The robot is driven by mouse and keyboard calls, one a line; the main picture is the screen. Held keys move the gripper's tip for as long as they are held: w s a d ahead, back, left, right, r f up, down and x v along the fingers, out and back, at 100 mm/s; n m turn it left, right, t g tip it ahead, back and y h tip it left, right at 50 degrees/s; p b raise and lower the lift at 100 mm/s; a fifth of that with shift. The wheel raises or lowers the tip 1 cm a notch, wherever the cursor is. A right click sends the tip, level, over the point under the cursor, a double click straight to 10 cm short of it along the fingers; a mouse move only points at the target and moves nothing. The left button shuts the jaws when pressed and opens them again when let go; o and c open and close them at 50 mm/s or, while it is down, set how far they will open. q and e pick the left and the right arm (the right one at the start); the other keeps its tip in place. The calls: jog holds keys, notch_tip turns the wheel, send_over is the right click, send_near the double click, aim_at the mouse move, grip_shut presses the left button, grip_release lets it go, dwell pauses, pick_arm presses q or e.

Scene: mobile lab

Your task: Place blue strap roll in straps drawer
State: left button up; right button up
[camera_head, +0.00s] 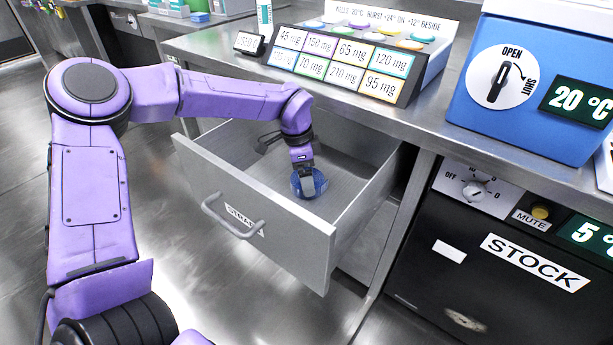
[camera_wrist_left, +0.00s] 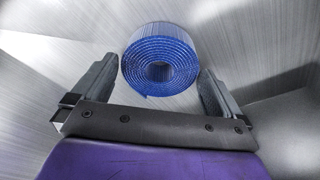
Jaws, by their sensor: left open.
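The blue strap roll (camera_head: 311,184) is inside the open straps drawer (camera_head: 325,259), near its floor. My left gripper (camera_head: 307,180) reaches down into the drawer over the roll. In the left wrist view the coiled roll (camera_wrist_left: 160,62) shows between the fingertips of my left gripper (camera_wrist_left: 158,85), with a gap on each side. The fingers are apart and the gripper is open. Whether the roll rests fully on the drawer floor is hard to tell. The drawer front has a handle and a partly covered label. My right gripper is not in view.
The steel bench (camera_head: 215,45) above the drawer holds a rack of mg-labelled bins (camera_head: 345,62) and a blue box with a dial (camera_head: 540,85). A black STOCK unit (camera_head: 480,270) stands to the right. The drawer around the roll looks empty.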

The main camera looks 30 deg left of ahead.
pick_arm(q)
notch_tip(320, 180, up, 10)
jog(key=s+a+p, duration=0.1)
jog(key=shift+p, duration=0.35)
jog(key=shift+a, duration=0.1)
